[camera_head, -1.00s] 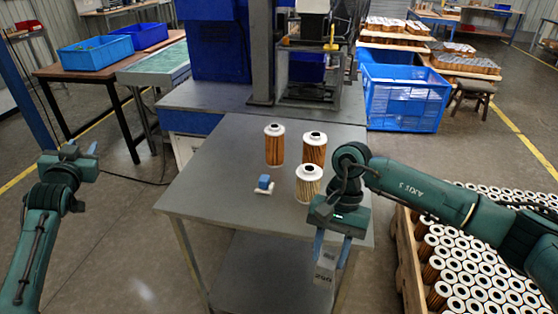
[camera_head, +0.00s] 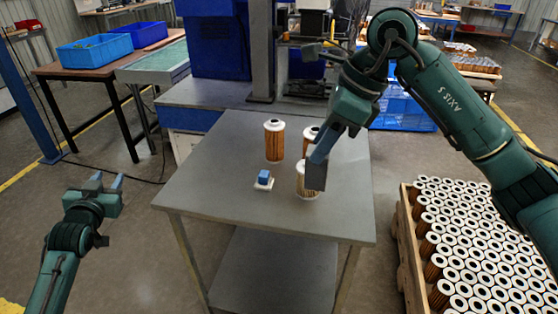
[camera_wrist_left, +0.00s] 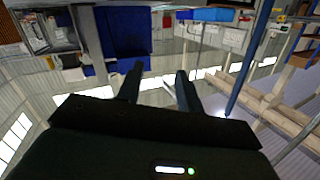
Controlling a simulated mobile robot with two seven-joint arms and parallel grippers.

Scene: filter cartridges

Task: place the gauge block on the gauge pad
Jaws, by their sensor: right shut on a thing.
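A grey block (camera_head: 316,173), which I take for the gauge block, is in my right gripper (camera_head: 322,150). The gripper is shut on it and holds it tilted over the right part of the grey table (camera_head: 225,190), in front of a filter cartridge (camera_head: 302,180) that it partly hides. I cannot tell whether they touch. A small blue block (camera_head: 263,175) sits on a white base (camera_head: 263,185) on the table; I cannot tell whether this is the gauge pad. My left gripper (camera_head: 108,185) is open and empty, left of the table; its fingers stand apart in the left wrist view (camera_wrist_left: 160,85).
Two more cartridges stand at the back, one in clear view (camera_head: 274,140) and one (camera_head: 311,134) partly hidden by my right arm. A wooden crate (camera_head: 406,235) full of cartridges stands right of the table. The table's left and front parts are clear.

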